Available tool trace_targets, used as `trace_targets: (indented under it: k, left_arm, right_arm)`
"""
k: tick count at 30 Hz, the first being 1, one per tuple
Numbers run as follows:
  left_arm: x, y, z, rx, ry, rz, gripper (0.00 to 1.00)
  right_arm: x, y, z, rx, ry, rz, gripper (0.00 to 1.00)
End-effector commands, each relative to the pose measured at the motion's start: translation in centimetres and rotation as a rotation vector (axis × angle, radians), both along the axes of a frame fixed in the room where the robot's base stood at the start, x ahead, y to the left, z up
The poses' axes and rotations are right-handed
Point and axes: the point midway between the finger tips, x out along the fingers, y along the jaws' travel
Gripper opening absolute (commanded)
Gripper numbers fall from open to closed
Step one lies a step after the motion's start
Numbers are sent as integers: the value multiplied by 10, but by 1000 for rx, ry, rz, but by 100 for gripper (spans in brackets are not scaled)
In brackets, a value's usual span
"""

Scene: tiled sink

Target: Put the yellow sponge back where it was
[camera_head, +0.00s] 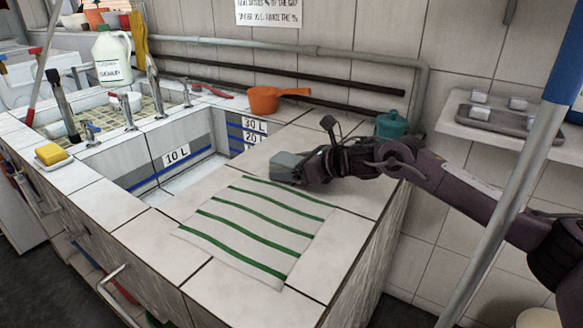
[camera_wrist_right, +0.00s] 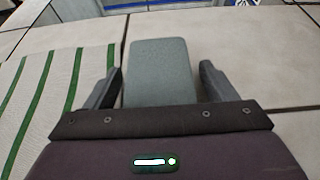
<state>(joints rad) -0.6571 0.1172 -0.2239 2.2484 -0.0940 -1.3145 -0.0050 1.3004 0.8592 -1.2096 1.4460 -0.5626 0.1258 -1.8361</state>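The yellow sponge (camera_head: 51,154) lies on the tiled ledge left of the basin in the head view, on a small pale base. My right gripper (camera_head: 290,172) is far from it, low over the counter by the far edge of the striped cloth. A grey-green block (camera_head: 285,165), perhaps another sponge, lies between its fingers. In the right wrist view my right gripper (camera_wrist_right: 160,85) has a finger on each side of this block (camera_wrist_right: 160,72), with narrow gaps showing. The fingers look open around it. My left gripper is not in view.
A white cloth with green stripes (camera_head: 250,227) lies on the counter. An orange pot (camera_head: 264,100) and a teal pot (camera_head: 391,124) stand at the back. The basin (camera_head: 172,165) separates the yellow sponge from my gripper. A blue-and-white pole (camera_head: 524,165) crosses the right side.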

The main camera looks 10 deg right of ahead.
Motion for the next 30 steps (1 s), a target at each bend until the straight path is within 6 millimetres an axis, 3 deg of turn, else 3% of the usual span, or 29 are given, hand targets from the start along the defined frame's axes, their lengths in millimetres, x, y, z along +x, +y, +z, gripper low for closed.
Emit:
trace_targets:
  k: [1, 12, 23, 30]
  left_arm:
    - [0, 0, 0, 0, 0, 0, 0]
    - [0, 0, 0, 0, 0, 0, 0]
    - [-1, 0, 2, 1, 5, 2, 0]
    - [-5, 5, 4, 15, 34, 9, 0]
  right_arm:
    - [0, 0, 0, 0, 0, 0, 73]
    - [0, 0, 0, 0, 0, 0, 28]
    - [0, 0, 12, 1, -3, 0, 27]
    - [0, 0, 57, 2, -6, 0, 27]
